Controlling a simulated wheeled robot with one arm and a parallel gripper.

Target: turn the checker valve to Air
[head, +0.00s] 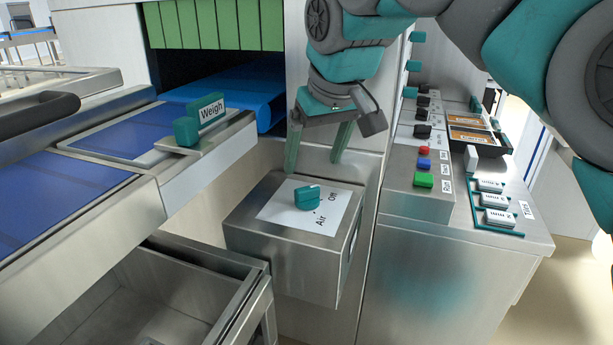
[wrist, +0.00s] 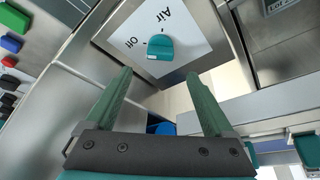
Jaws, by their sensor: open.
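The checker valve is a teal knob (head: 308,198) on a white label plate (head: 275,210) on top of a steel box (head: 290,250). The label reads "Off" and "Air". In the wrist view the knob (wrist: 160,47) shows beyond the fingertips, with a pale mark on its edge on the "Off" side. My gripper (head: 317,168) is open and empty, with two green fingers pointing down. It is behind and above the knob and apart from it. It also shows in the wrist view (wrist: 162,85), with the knob between the finger lines but farther off.
A teal "Weigh" handle (head: 200,120) stands on the conveyor edge to the left. An open steel drawer (head: 170,300) is below left. A control panel with red, blue and green buttons (head: 424,180) stands to the right. White labelled blocks (head: 492,201) lie beyond it.

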